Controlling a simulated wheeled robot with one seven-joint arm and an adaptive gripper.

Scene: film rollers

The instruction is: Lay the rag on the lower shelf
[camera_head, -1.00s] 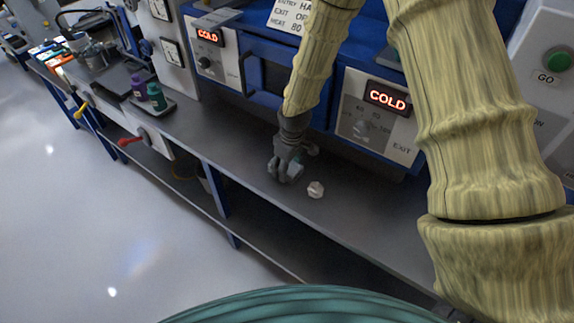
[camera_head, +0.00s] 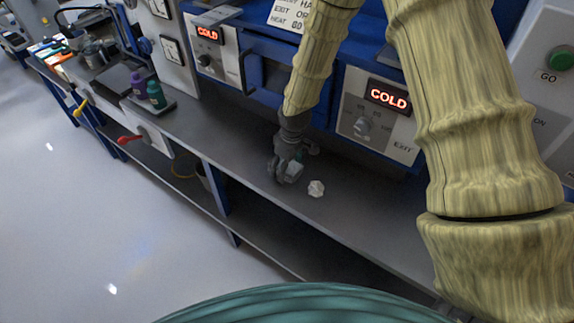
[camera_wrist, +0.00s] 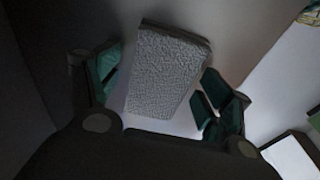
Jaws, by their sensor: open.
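My gripper (camera_head: 287,166) is low over the grey bench top, in front of the blue ovens. In the wrist view its teal-padded fingers (camera_wrist: 160,88) are apart, on either side of a pale grey, textured, thick slab (camera_wrist: 165,72) that looks like the folded rag. I cannot tell whether either pad touches it. In the head view the gripper mostly hides this piece. A small white crumpled lump (camera_head: 316,188) lies on the bench just right of the gripper. The lower shelf (camera_head: 262,238) runs under the bench top, dark and mostly bare where visible.
The bench top (camera_head: 365,225) is clear toward the lower right. A blue leg (camera_head: 216,188) stands at the shelf's front. Purple and teal bottles (camera_head: 156,95) stand on a tray at left. A red-handled lever (camera_head: 130,139) juts from the bench front. Open floor lies left.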

